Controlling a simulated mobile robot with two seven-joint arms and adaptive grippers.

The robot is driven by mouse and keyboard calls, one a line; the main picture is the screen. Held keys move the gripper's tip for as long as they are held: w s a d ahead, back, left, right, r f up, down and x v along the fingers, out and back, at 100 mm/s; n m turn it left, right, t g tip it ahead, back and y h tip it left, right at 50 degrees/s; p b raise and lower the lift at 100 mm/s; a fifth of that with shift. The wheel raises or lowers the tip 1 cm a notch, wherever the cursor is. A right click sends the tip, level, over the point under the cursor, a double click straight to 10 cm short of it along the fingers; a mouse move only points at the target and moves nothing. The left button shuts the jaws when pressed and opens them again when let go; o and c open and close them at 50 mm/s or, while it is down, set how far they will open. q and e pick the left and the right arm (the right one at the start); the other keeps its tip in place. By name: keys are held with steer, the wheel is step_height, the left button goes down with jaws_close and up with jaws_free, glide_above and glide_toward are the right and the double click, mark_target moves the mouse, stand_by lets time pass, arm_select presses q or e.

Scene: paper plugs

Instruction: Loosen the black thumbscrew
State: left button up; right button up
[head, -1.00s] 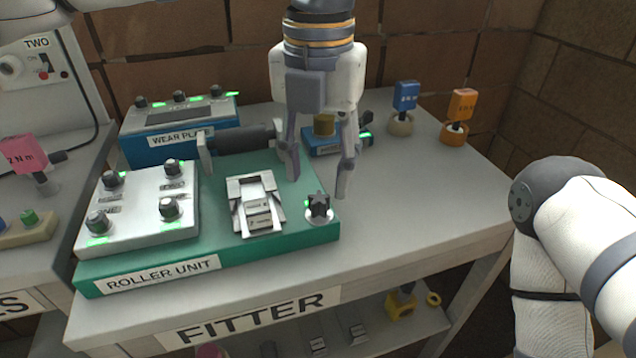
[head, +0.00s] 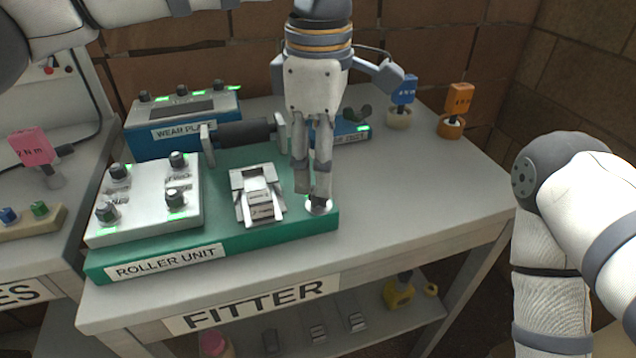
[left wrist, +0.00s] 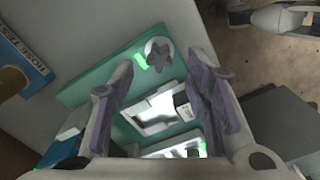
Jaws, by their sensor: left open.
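The black star-shaped thumbscrew (left wrist: 158,54) sits on a pale round seat at one corner of the green roller unit (left wrist: 98,78) in the left wrist view. In the left wrist view the gripper (left wrist: 174,76) is open and empty, with the thumbscrew just beyond the gap between the fingertips. My right gripper is out of view.
A silver latch-like block (head: 257,196), a dark roller (head: 246,133) and a white knobbed box (head: 140,205) are on the roller unit. The blue wear plate unit (head: 180,125) stands behind. Blue (head: 403,88) and orange (head: 458,98) tagged tools stand back right. The table's right side is clear.

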arm_select(q)
steer(key=shift+f, duration=1.85)
jaws_close()
